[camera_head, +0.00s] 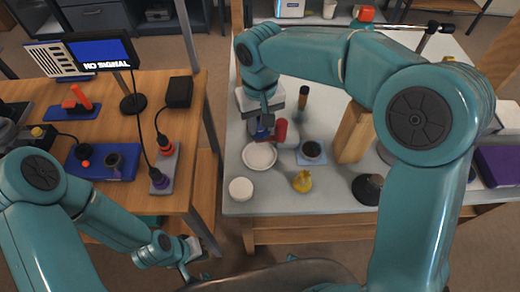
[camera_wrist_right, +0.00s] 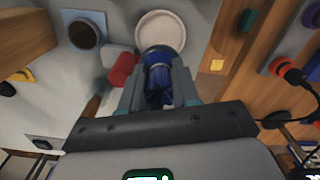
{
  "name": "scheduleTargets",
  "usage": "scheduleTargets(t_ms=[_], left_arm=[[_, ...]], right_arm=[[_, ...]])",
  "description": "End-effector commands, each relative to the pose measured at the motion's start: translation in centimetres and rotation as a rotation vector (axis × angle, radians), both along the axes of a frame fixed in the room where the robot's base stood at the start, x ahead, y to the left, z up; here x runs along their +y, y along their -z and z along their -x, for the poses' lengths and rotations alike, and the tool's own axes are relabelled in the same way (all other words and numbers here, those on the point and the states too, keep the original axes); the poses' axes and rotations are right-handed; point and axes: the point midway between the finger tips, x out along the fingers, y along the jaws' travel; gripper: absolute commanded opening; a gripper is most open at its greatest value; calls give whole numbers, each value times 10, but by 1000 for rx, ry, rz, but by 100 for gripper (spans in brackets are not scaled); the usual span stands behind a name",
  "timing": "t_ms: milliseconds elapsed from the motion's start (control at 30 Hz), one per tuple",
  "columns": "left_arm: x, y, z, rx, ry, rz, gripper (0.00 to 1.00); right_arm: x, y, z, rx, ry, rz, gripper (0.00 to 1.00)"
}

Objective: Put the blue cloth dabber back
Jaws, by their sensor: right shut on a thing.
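My right gripper (camera_head: 262,128) is shut on the blue cloth dabber (camera_head: 264,134), over the back left of the white worktop. In the right wrist view the blue dabber (camera_wrist_right: 158,78) sits between the two fingers (camera_wrist_right: 158,90), and its far end overlaps the near rim of a round white dish (camera_wrist_right: 160,24). I cannot tell whether it touches anything below. The white dish (camera_head: 259,156) lies just in front of it in the head view. My left gripper (camera_head: 190,262) hangs low at the front, beside the wooden table, and looks empty; its finger gap is unclear.
Also near are a dark cup (camera_head: 311,150) on a blue square, a wooden block (camera_head: 354,132), a white disc (camera_head: 241,189), a yellow item (camera_head: 302,181) and a black dome (camera_head: 367,188).

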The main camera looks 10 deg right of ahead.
Motion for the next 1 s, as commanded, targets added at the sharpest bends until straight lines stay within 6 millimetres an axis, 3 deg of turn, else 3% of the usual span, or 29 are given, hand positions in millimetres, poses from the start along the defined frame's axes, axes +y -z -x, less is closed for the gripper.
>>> scheduleTargets(t_ms=[33,200,367,600,1000], left_arm=[[0,2,0,0,0,0,0],[0,4,0,0,0,0,0],[0,5,0,0,0,0,0],[0,7,0,0,0,0,0],[0,10,0,0,0,0,0]], right_arm=[[0,17,1,6,-1,3,2],[0,54,1,3,0,0,2],[0,68,0,0,-1,1,2],[0,104,0,1,0,1,2],[0,112,0,-1,0,0,2]])
